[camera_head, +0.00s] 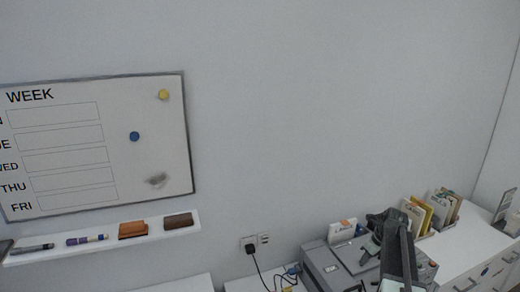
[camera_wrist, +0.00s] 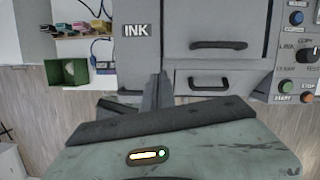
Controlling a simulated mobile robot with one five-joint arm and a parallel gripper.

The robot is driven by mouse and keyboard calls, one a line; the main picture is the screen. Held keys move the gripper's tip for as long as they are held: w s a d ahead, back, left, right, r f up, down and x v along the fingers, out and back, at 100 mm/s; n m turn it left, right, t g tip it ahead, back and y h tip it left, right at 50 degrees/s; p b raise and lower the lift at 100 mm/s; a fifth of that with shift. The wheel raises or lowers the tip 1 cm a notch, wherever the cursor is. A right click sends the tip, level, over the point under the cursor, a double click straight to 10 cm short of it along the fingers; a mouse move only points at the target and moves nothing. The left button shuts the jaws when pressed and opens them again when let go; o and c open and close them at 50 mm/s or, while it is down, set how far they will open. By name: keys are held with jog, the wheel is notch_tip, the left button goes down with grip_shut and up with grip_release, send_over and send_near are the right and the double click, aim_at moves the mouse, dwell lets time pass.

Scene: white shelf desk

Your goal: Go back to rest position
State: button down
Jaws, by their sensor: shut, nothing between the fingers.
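My gripper (camera_wrist: 159,82) shows at the middle of the wrist view, with its narrow dark fingers together and nothing between them. In the head view my dark arm (camera_head: 398,252) rises at the lower right, in front of the grey printer-like machine (camera_head: 333,270). In the wrist view the machine's grey front (camera_wrist: 222,62) fills the upper right, with dark handles and an INK label. My gripper's fingers overlap the machine's front in that view; I cannot tell how far apart they are.
A whiteboard (camera_head: 150,120) hangs at the left above a white ledge (camera_head: 105,245) with markers and erasers. A black plug (camera_head: 249,248) sits in the wall socket. Booklets (camera_head: 432,208) stand right of my arm. A green box (camera_wrist: 66,73) shows in the wrist view. The upper wall is clear.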

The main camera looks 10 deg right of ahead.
jog(key=s+a+f+n+b, duration=0.1)
jog(key=a+n, duration=0.2)
jog(key=a, duration=0.5)
jog(key=s+a+f+n+g+b, duration=0.1)
jog(key=a+f+n, duration=0.15)
jog(key=a, duration=0.55)
jog(key=s+a+f+n+b, duration=0.1)
jog(key=a+n, duration=0.2)
jog(key=a, duration=0.5)
jog(key=s+a+n+g, duration=0.1)
jog(key=s+a+n, duration=0.2)
jog(key=n, duration=0.8)
jog(key=s+a+n+g+h, duration=0.1)
jog(key=s+a+n, duration=0.2)
jog(key=s+n, duration=0.5)
jog(key=n, duration=0.3)
jog(key=shift+a+f+h, duration=0.3)
